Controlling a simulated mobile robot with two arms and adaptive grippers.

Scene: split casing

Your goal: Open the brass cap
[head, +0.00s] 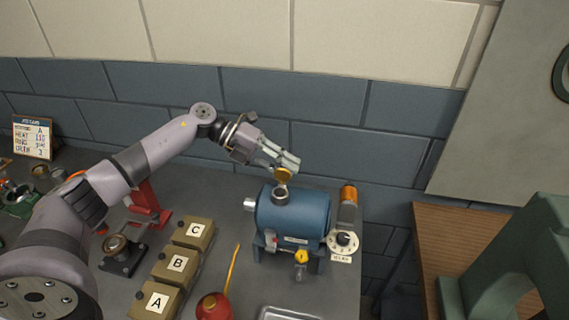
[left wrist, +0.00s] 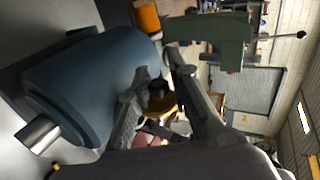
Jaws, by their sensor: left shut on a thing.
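The blue casing (head: 296,220) stands on the grey bench, with a short dark neck (head: 281,194) on its top. The round brass cap (head: 283,175) is directly above the neck. The neck's dark rim shows below the cap, but I cannot tell whether they are still joined. My left gripper (head: 285,166) comes down from the upper left and is shut on the cap. In the left wrist view the cap (left wrist: 161,104) shows between the two fingers, partly hidden by them, beside the blue casing (left wrist: 95,85). My right gripper is in neither view.
Blocks C (head: 194,232), B (head: 176,265) and A (head: 157,300) stand left of the casing. A red oil can (head: 214,307) with a yellow spout is in front. A relay dial (head: 343,243) and an orange-topped cylinder (head: 348,203) stand close on the right. A metal tray (head: 288,314) lies in front.

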